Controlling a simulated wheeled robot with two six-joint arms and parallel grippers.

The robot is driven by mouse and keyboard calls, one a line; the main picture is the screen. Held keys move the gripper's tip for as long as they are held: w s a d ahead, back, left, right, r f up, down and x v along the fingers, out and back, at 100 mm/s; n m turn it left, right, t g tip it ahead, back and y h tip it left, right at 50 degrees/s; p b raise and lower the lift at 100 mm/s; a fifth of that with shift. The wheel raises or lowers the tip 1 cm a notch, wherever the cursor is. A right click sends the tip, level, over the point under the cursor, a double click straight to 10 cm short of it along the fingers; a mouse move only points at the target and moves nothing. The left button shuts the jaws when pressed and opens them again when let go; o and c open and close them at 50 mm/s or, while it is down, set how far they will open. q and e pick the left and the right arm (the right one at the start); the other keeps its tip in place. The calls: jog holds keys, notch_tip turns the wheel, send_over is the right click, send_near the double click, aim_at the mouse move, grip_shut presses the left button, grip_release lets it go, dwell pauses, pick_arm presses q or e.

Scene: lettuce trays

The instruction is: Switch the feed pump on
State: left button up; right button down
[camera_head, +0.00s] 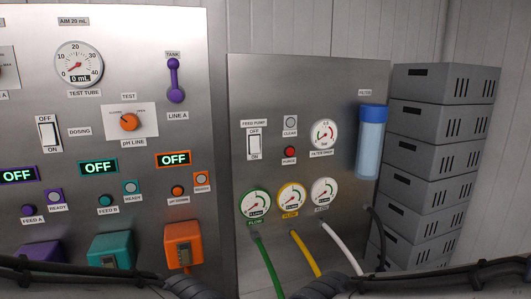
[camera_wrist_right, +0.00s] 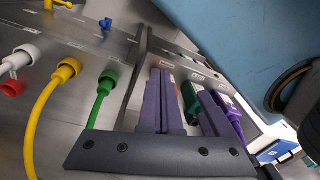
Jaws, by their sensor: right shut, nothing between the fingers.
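The feed pump switch (camera_head: 254,146) is a white rocker in a dark frame on the right-hand steel panel (camera_head: 300,90) in the head view. OFF is printed above it and ON below it. I cannot tell which way the rocker is tipped. My right gripper (camera_wrist_right: 162,72) shows in the right wrist view with its two purple-grey fingers together and empty. It is beside the panel's hoses, and the switch is not visible in that view. My left gripper is not in view. Dark parts of my arms cross the bottom of the head view.
A similar dosing switch (camera_head: 49,133) is on the left panel. Beside the pump switch are a clear button (camera_head: 291,122), a red lamp (camera_head: 290,151) and gauges. Green (camera_head: 266,265), yellow (camera_head: 304,253) and white hoses (camera_head: 342,248) hang below. Grey crates (camera_head: 440,120) stand right.

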aim_at(255, 151)
jog(key=w+a+r+n+t+y+p, duration=0.2)
jog(key=w+r+n+t+p, duration=0.1)
jog(key=w+r, duration=0.3)
jog(key=w+a+r+n+t+y+p, duration=0.1)
jog(key=w+a+r+n+t+p, duration=0.2)
jog(key=w, duration=0.5)
jog(key=w+d+r+n+t+p, duration=0.1)
jog(key=w+r+n+t, duration=0.3)
jog(key=r, duration=0.5)
jog(key=w+d+r+n+t+y+p, duration=0.1)
jog(key=w+d+r+n+t+p, duration=0.1)
jog(key=w+r, duration=0.6)
notch_tip(255, 151, up, 2)
jog(key=d+n+t, duration=0.1)
jog(key=n+t, duration=0.1)
jog(key=t, duration=0.1)
jog(key=shift+w+d+t, duration=0.15)
jog(key=shift+d+t, duration=0.15)
jog(key=shift+t, duration=0.1)
jog(key=shift+w+r, duration=0.1)
